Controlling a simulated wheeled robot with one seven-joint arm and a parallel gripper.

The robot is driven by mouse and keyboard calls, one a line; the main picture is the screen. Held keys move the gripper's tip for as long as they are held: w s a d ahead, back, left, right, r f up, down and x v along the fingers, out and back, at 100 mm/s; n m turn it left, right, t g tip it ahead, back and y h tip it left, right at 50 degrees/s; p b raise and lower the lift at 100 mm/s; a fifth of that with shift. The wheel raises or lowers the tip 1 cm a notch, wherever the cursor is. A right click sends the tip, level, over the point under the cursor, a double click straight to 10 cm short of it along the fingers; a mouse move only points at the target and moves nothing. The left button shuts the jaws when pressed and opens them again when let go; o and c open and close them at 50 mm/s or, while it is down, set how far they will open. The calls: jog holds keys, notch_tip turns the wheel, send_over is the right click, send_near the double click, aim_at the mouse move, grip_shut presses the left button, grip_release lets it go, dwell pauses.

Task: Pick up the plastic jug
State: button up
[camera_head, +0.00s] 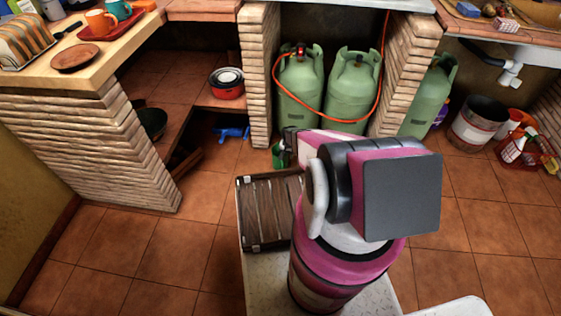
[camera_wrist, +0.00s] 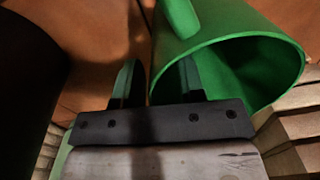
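A green plastic jug (camera_wrist: 250,62) fills the upper right of the wrist view, tilted in the picture with its wide mouth facing the camera and its handle (camera_wrist: 182,18) at the top. In the head view a small part of the green jug (camera_head: 278,157) shows low on the floor in front of the gas cylinders. My gripper (camera_wrist: 157,78) has its two fingers apart. The left finger is outside the jug and the right one overlaps its mouth, with the near rim between them. I cannot tell whether either finger touches it. My arm hides much of the jug in the head view.
Green gas cylinders (camera_head: 300,88) with an orange hose stand between brick pillars (camera_head: 259,70) behind the jug. A blue item (camera_head: 231,132) lies on the floor to the left. A bucket (camera_head: 478,125) stands at the right. Tiled floor (camera_head: 140,245) is clear at the left.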

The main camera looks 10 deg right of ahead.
grip_shut()
dwell(0.3)
